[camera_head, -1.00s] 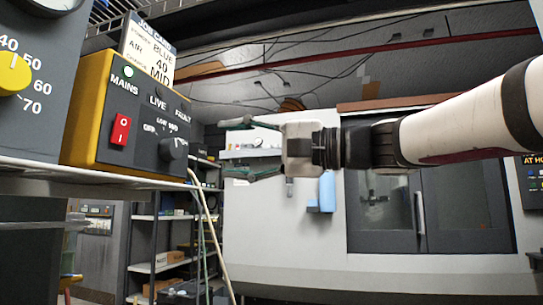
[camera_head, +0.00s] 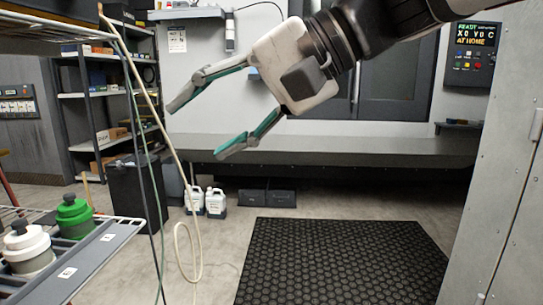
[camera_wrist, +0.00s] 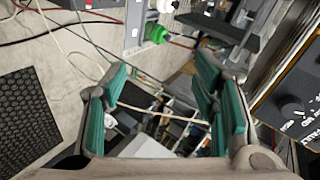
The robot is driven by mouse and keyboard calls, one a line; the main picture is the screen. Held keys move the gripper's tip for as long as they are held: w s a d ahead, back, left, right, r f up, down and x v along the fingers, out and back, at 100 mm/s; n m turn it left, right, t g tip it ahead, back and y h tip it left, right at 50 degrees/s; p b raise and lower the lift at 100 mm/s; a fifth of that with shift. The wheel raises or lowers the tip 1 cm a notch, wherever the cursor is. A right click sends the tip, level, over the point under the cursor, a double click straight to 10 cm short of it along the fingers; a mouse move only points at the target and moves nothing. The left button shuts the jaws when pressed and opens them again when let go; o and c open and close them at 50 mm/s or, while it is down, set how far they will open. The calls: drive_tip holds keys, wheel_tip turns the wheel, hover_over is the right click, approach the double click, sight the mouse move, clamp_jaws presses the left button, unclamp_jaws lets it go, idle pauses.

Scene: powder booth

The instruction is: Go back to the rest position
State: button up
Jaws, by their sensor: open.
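My gripper (camera_head: 195,130) is in the upper middle of the head view, its fingers spread and pointing left and down. Nothing is between the fingers. In the wrist view my gripper (camera_wrist: 158,90) also shows open and empty, with green pads on the fingers. The task names no object.
A hose (camera_head: 152,100) hangs left of the gripper. A control box (camera_wrist: 293,108) is close at right in the wrist view. The black floor mat (camera_head: 340,262) is clear.

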drive_tip(key=s+d+f+m+g+h, duration=0.1)
drive_tip(key=s+d+f+h, duration=0.5)
drive_tip(key=s+d+f, duration=0.55)
drive_tip(key=s+d+f+g+h, duration=0.1)
drive_tip(key=s+d+f+h, duration=0.55)
drive_tip(key=d+f, duration=0.75)
wheel_tip(320, 180, up, 24)
drive_tip(key=s+t+y+p, duration=0.1)
drive_tip(key=t+p, duration=0.3)
drive_tip(key=p, duration=1.8)
drive_tip(key=shift+s+d+f, duration=0.2)
drive_tip(key=shift+s+d, duration=0.1)
drive_tip(key=shift+s, duration=0.3)
